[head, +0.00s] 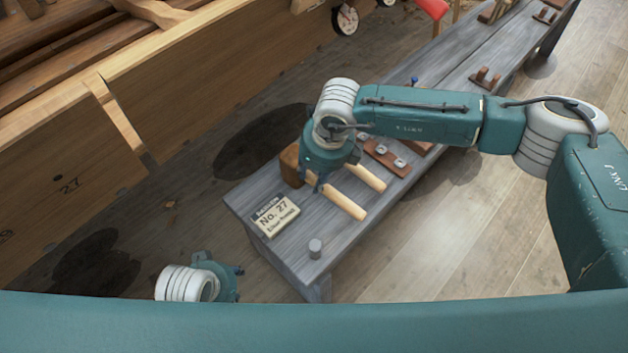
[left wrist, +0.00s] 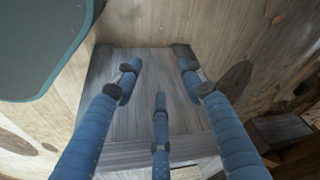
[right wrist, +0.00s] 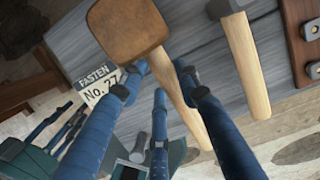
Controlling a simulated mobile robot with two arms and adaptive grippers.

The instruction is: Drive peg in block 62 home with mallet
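A wooden mallet lies on the grey bench, its brown head (head: 291,165) to the left of my right gripper (head: 322,188). In the right wrist view the mallet's head (right wrist: 125,27) is close and its pale handle (right wrist: 184,101) passes between the fingers. My right gripper there (right wrist: 160,72) looks open, its fingers spread around the handle; contact is unclear. My left gripper (head: 230,280) is low, off the bench's near-left end; the left wrist view shows it (left wrist: 158,65) open and empty. Brown blocks with metal fittings (head: 385,157) lie beyond the right gripper. No number 62 is readable.
A second pale handle (head: 359,177) lies beside the mallet. Another block (head: 485,78) sits farther along. The wooden hull (head: 60,190) is at left.

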